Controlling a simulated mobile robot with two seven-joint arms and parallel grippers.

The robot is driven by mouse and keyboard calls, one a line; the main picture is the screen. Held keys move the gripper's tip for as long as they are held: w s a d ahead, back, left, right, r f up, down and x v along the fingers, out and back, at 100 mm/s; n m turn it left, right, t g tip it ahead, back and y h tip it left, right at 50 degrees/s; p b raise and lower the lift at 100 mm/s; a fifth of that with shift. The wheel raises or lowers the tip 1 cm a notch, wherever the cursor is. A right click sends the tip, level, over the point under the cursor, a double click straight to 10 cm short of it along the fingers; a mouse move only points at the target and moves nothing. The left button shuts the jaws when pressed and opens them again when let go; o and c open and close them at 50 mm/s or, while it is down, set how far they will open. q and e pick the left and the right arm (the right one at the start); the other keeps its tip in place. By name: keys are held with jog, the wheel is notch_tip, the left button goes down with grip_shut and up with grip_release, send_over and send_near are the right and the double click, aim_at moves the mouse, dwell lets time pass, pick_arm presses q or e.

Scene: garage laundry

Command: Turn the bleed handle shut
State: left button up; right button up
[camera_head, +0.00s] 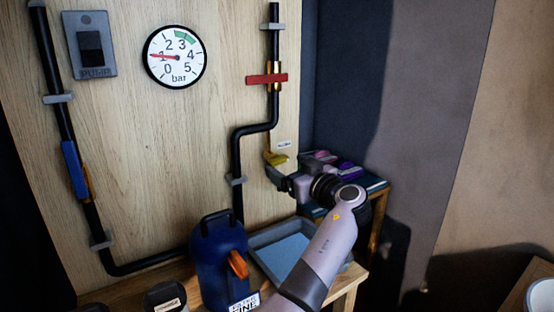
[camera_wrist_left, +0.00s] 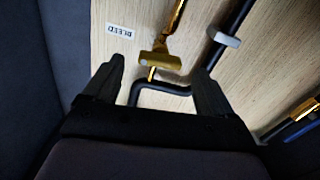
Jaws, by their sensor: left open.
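The yellow bleed handle (camera_head: 277,158) is on the wooden panel, below the red handle and right of the black pipe's bend. In the left wrist view the handle (camera_wrist_left: 160,61) lies crosswise on a thin brass pipe, near the BLEED label (camera_wrist_left: 120,31). My left gripper (camera_head: 272,170) is at the handle, just below it in the head view. In the left wrist view its two fingers (camera_wrist_left: 159,67) are spread, with the handle showing between their tips. I cannot tell whether either finger touches it. My right gripper is out of view.
A red handle (camera_head: 267,79) lies across the pipe above, and a blue handle (camera_head: 73,168) lies along the left pipe. The gauge (camera_head: 175,57) needle points near 1. A blue jug (camera_head: 218,262) and a grey tray (camera_head: 261,238) stand below; a shelf with packets (camera_head: 348,169) is close right.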

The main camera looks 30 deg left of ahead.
aim_at(281, 162)
pick_arm(q)
jog(key=x, duration=0.4)
jog(key=shift+p, duration=0.35)
jog(key=shift+w+a, duration=0.2)
jog(key=shift+a, duration=0.25)
jog(key=shift+c, duration=0.3)
jog(key=c, duration=1)
jog(key=shift+m, duration=0.3)
jog(key=shift+m+b, duration=0.35)
jog(key=shift+m, duration=0.05)
